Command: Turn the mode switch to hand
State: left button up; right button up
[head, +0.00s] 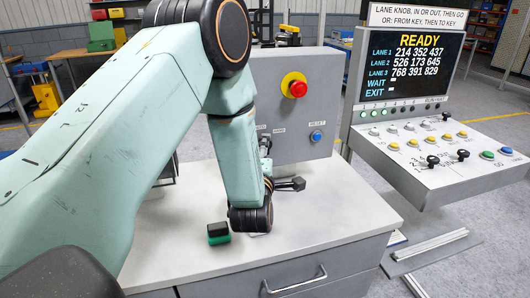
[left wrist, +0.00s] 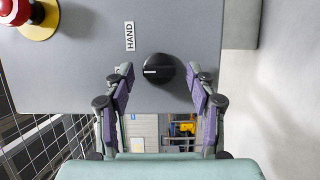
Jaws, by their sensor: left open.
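The mode switch (left wrist: 158,70) is a round black knob on a grey panel, seen in the left wrist view. Its white pointer line lies level in that picture, on the knob's left half. A HAND label (left wrist: 129,36), turned sideways, sits up and left of the knob. My left gripper (left wrist: 162,86) is open, its two purple-padded fingers on either side of the knob's lower part in the picture. Whether they touch it I cannot tell. In the head view my left arm largely hides the switch area. My right gripper is in neither view.
A red button (head: 296,87) on yellow and a blue button (head: 316,136) are on the same grey panel. A black and green block (head: 218,233) lies on the worktop (head: 180,250). A console (head: 430,150) with a lit READY screen (head: 412,65) stands right.

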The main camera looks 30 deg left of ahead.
pick_arm(q)
jog(key=shift+c, duration=0.2)
jog(key=shift+d+r, duration=0.1)
jog(key=shift+d, duration=0.05)
jog(key=c, duration=1.1)
jog(key=m+g+p, duration=0.1)
jog(key=m+p, duration=0.1)
jog(key=m, duration=0.1)
jog(key=m+g+p, duration=0.2)
jog(key=m+p, duration=0.1)
jog(key=r+m+g+p, duration=0.1)
jog(key=m+p, duration=0.2)
jog(key=shift+w+g, duration=0.2)
jog(key=shift+g, duration=0.1)
jog(key=shift+f+m+y, duration=0.1)
jog(key=shift+m+y, duration=0.2)
